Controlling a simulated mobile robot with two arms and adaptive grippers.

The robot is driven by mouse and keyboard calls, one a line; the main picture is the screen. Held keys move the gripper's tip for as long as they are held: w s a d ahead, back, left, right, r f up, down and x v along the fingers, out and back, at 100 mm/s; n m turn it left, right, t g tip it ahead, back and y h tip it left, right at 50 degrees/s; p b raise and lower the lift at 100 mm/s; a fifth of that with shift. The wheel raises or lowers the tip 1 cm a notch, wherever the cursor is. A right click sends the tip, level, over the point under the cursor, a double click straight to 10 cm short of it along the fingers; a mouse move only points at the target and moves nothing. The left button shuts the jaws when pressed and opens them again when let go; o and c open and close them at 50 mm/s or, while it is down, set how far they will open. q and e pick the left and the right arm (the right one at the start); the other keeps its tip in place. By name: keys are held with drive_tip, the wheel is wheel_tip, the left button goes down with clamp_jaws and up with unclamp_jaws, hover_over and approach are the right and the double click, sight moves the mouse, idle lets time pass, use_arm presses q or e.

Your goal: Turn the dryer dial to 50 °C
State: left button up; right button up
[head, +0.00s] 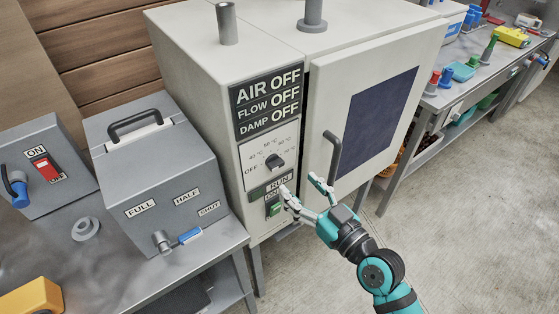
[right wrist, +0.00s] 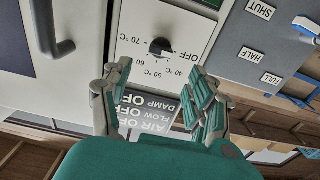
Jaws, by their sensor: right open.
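The dryer dial (head: 275,161) is a small black knob on the white control panel of the dryer (head: 195,62). Marks from OFF through 40, 50, 60 and 70 °C run around it. It also shows in the right wrist view (right wrist: 160,47), where the panel appears upside down. I cannot tell for sure which mark its pointer faces. My right gripper (head: 302,187) is open and empty, in front of the panel, below and right of the dial. In the right wrist view its fingers (right wrist: 153,84) are spread apart, with the dial beyond them. My left gripper is not in view.
A green switch (head: 274,208) sits under the dial. The dryer door has a dark handle (head: 332,150) near my right gripper. A grey box (head: 150,170) with FULL, HALF and SHUT labels stands left of the dryer. The floor (head: 460,220) at right is clear.

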sight(279, 166)
drive_tip(key=p+x, duration=0.1)
drive_tip(key=x, duration=0.7)
drive_tip(key=shift+w+a, duration=0.1)
drive_tip(key=c, duration=1.2)
